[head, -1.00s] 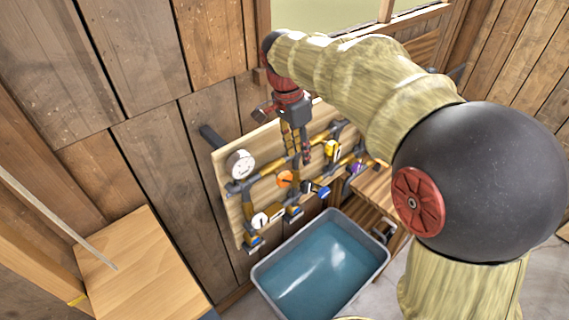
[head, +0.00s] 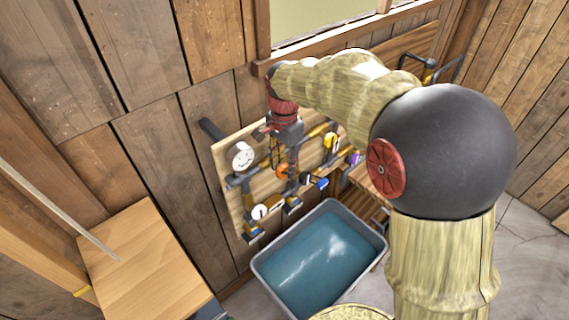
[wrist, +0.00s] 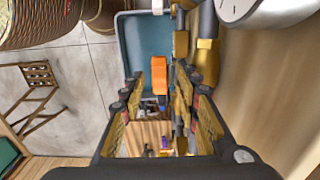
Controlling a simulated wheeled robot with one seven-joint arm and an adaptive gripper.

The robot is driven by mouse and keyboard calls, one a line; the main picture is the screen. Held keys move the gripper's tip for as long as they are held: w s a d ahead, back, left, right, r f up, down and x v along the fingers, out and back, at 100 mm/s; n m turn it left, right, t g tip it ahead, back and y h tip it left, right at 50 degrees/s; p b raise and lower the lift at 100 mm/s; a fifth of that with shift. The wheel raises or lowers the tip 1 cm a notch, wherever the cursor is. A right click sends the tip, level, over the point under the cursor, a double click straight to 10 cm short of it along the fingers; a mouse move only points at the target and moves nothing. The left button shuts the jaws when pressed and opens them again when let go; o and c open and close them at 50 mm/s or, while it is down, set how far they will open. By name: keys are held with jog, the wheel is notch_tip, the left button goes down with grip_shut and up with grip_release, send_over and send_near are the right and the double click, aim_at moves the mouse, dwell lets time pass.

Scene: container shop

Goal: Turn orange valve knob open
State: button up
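The orange valve knob (head: 282,171) is on the pipes of the wooden wall board, partly hidden behind my gripper in the head view. In the wrist view the orange knob (wrist: 159,75) shows between and just beyond my two fingers. My gripper (head: 284,168) points down in front of the board. In the wrist view my gripper (wrist: 158,98) is open, with a finger on each side of the knob. I cannot tell whether either finger touches it.
A round white gauge (head: 241,156) sits on the board left of my gripper. A yellow knob (head: 331,141) and a purple knob (head: 354,159) are to the right. A grey tub (head: 262,268) of blue water stands below. A wooden surface (head: 150,262) is at lower left.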

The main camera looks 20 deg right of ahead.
jog(key=shift+c, duration=1.2)
grip_shut()
